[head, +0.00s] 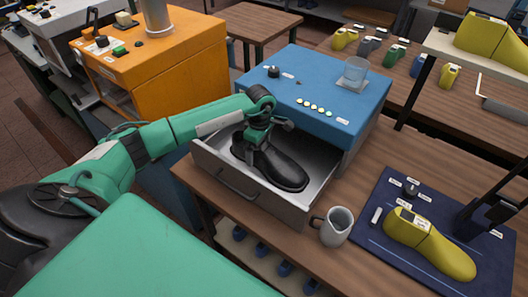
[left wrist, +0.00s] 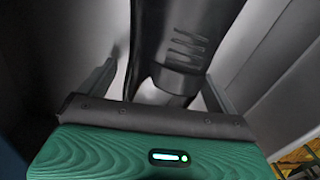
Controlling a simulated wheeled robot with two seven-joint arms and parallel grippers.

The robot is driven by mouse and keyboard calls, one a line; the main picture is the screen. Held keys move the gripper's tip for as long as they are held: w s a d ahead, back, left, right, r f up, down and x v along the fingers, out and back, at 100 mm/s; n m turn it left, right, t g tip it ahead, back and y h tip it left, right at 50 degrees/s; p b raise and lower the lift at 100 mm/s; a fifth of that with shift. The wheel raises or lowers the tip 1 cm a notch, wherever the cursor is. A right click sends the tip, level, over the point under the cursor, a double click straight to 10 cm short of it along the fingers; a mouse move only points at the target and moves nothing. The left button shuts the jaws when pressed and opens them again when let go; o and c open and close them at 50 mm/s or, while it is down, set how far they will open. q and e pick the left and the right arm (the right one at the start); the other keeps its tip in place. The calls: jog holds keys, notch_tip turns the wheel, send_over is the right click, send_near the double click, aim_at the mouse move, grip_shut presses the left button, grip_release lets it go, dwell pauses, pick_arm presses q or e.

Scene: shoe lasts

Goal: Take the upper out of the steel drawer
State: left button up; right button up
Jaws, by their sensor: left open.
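The black shoe upper (head: 272,163) lies in the pulled-out steel drawer (head: 240,190) under the blue cabinet. My left gripper (head: 256,140) is over the drawer, at the heel end of the upper. In the left wrist view the upper (left wrist: 185,45) runs away between the two open fingers (left wrist: 165,85). The fingers stand to either side of it with gaps, so the upper is not gripped. My right gripper is not clearly seen; a dark arm shape shows at the right edge.
A grey mug (head: 336,227) stands close to the drawer's front right. A yellow last (head: 430,245) lies on a navy mat (head: 380,205) at the right.

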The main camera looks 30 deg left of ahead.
pick_arm(q)
jog(key=shift+f, duration=0.3)
jog(key=c, duration=1.1)
jog(key=shift+r, duration=0.15)
